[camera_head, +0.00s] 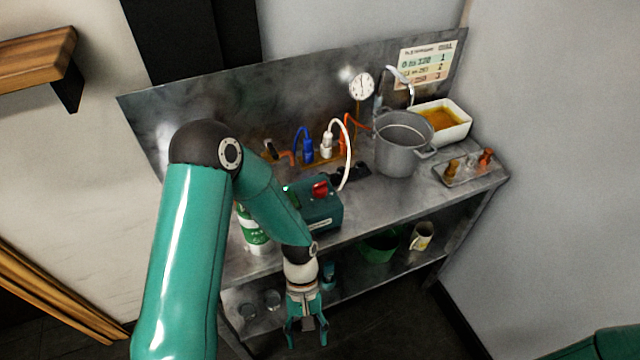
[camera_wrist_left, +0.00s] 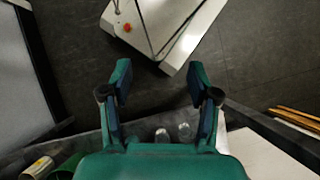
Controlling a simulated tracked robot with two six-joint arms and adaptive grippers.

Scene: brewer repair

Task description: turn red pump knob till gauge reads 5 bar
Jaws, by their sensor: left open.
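The red pump knob (camera_head: 320,188) sits on top of a teal pump box (camera_head: 322,214) on the steel bench, partly behind my left forearm. The round white gauge (camera_head: 361,86) stands on a thin stem at the back of the bench; its needle is too small to read. My left gripper (camera_head: 307,328) hangs in front of the bench, below and in front of the pump, fingers pointing down. In the left wrist view the left gripper (camera_wrist_left: 158,78) is open, with nothing between its fingers. The knob does not show there. My right gripper is not in view.
A grey pot (camera_head: 396,155), a white tray (camera_head: 455,132) of amber liquid and blue, white and orange hoses stand behind and right of the pump. A green-white can (camera_head: 252,238) is left of it. The lower shelf holds glasses, a green bowl (camera_head: 381,249) and a mug (camera_head: 422,236).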

